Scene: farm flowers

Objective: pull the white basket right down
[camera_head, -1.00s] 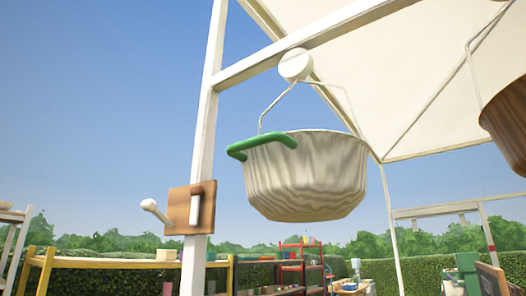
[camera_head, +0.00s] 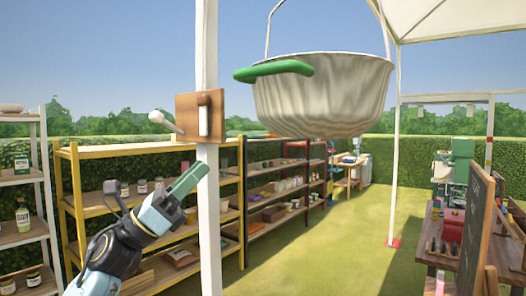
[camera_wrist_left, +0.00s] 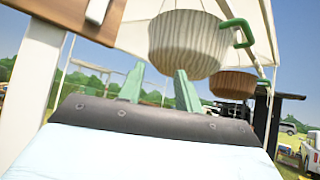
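The white basket (camera_head: 325,95) hangs in the air from a thin wire bail, upright, with a green handle (camera_head: 273,69) on its left rim. It also shows in the left wrist view (camera_wrist_left: 187,46), above my fingers, with its green handle (camera_wrist_left: 238,33) on the right. My left gripper (camera_head: 186,182) is below and left of the basket, apart from it, in front of the white post. In the left wrist view its two green fingers (camera_wrist_left: 158,88) are spread with nothing between them. My right gripper is in neither current view.
A white post (camera_head: 207,150) carries a brown board (camera_head: 187,116) with a white lever, close by my left gripper. Yellow shelves (camera_head: 130,155) stand behind. A chalkboard (camera_head: 475,235) and table are at right. A brown basket (camera_wrist_left: 233,85) hangs beyond. Grass below the basket is clear.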

